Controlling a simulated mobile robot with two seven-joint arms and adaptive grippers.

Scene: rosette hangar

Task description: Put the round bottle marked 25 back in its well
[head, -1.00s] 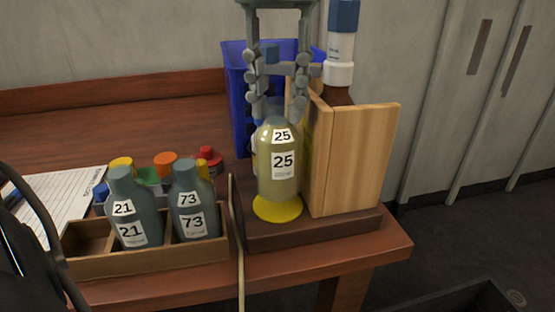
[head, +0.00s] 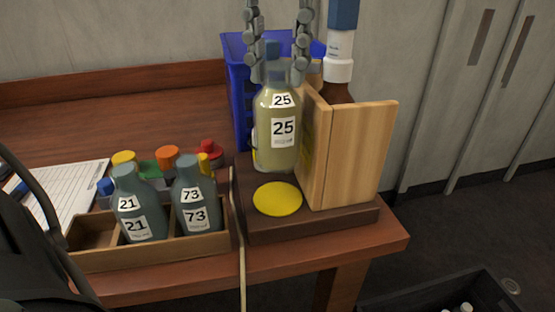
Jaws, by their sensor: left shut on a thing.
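The round bottle marked 25 (head: 277,145) is pale yellow-green with a blue top. My left gripper (head: 277,72) is shut on its neck from above and holds it upright. The bottle hangs above and behind a yellow disc (head: 277,199) on a dark wooden base (head: 310,219). To the left stands a wooden rack (head: 150,254). Its left compartment (head: 94,235) looks empty. Grey bottles marked 21 (head: 138,205) and 73 (head: 194,195) stand in its other compartments. My right gripper is not in view.
A wooden holder (head: 355,155) with a blue-and-white-topped bottle (head: 340,45) stands right beside the held bottle. A blue crate (head: 237,75) is behind. Several colored-capped containers stand behind the rack. Papers (head: 60,190) lie left.

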